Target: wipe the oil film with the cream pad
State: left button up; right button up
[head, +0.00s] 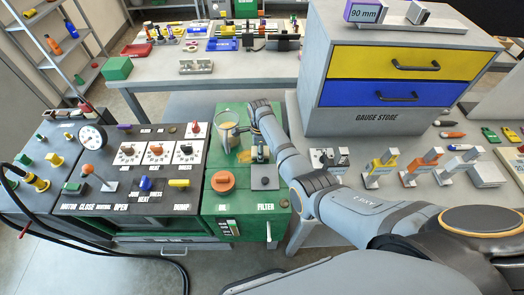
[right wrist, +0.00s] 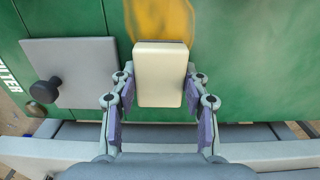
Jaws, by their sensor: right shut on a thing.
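The cream pad (right wrist: 160,75) is a pale block held between the two fingers of my right gripper (right wrist: 160,92) in the right wrist view. The oil film (right wrist: 161,18) is an amber patch on a green surface just beyond the pad, and the pad hides its near part. I cannot tell whether the pad touches the surface. In the head view my right gripper (head: 260,150) is over the green cabinet (head: 212,206) marked FILTER, and the pad is hard to make out there. My left gripper is not in view.
A clear cup with amber liquid (head: 229,136) stands left of my right gripper. A grey plate with a black knob (right wrist: 72,75) lies beside the film. An orange cap (head: 223,181) sits in front. The gauge drawers (head: 388,75) stand to the right.

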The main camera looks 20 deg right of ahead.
aim_at(236, 156)
jog(key=shift+w+a+b, duration=0.2)
jog(key=shift+w+a, duration=0.05)
jog(key=shift+a, duration=0.55)
jog(key=shift+w+a+b, duration=0.2)
jog(key=shift+a, duration=0.55)
jog(key=shift+w+a+f+b, duration=0.1)
jog(key=shift+w+a+b, duration=0.15)
jog(key=shift+a+b, duration=0.45)
jog(key=shift+w+a+f+b, duration=0.1)
jog(key=shift+w+a+b, duration=0.1)
jog(key=shift+a+b, duration=0.45)
jog(key=shift+a, duration=0.4)
jog(key=shift+r, duration=0.1)
jog(key=a+b, duration=0.1)
jog(key=w+a+b, duration=0.1)
jog(key=a, duration=0.1)
jog(key=shift+a+b, duration=0.3)
jog(key=shift+a, duration=0.1)
